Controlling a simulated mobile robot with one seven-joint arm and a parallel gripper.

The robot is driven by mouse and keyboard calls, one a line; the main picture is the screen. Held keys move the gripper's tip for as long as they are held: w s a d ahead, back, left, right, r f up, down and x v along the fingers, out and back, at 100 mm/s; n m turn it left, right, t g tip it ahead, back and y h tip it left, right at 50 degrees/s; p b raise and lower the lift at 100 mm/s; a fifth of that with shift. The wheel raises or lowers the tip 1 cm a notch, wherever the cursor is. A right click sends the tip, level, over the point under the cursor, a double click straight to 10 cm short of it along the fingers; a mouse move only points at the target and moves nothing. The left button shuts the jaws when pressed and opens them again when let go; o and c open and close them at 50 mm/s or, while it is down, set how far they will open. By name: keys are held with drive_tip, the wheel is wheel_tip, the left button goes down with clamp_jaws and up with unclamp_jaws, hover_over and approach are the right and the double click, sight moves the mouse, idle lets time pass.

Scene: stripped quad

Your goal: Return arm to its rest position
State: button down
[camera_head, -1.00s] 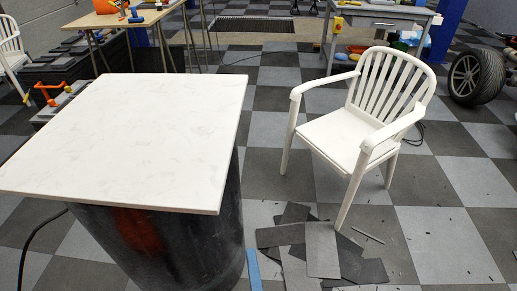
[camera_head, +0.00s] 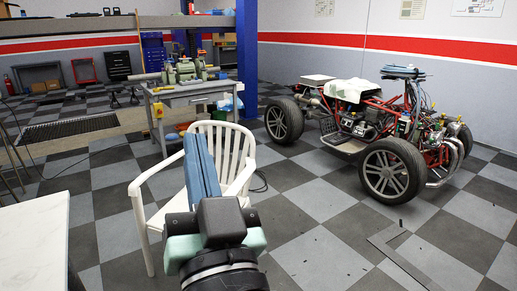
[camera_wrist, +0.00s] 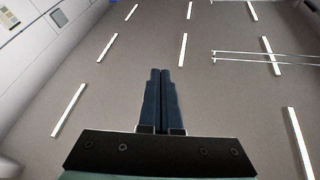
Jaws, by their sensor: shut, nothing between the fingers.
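My gripper (camera_head: 196,140) rises from the bottom middle of the head view, with its blue fingers pointing up and together. In the wrist view my gripper (camera_wrist: 161,72) shows two dark blue fingers side by side, shut with nothing between them.
A white tabletop (camera_head: 30,245) is at the lower left. A grey workbench (camera_head: 195,92) with a green machine stands behind the chair. A stripped quad (camera_head: 365,125) stands at the right. Checkered floor (camera_head: 310,245) is mostly open at the lower right, with a grey angled strip (camera_head: 400,262) on it.

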drive_tip(key=s+d+r+m+t+h, duration=0.1)
drive_tip(key=s+d+r+t+h, duration=0.25)
drive_tip(key=r, duration=0.55)
drive_tip(key=s+d+r+t+h, duration=0.3)
drive_tip(key=s+d+r+h, duration=0.15)
drive_tip(key=r, duration=0.45)
wheel_tip(320, 180, up, 12)
drive_tip(key=a+p, duration=0.1)
drive_tip(key=p, duration=1.3)
drive_tip(key=shift+w+y, duration=0.3)
drive_tip(key=shift+w, duration=0.05)
drive_tip(key=shift+g, duration=0.25)
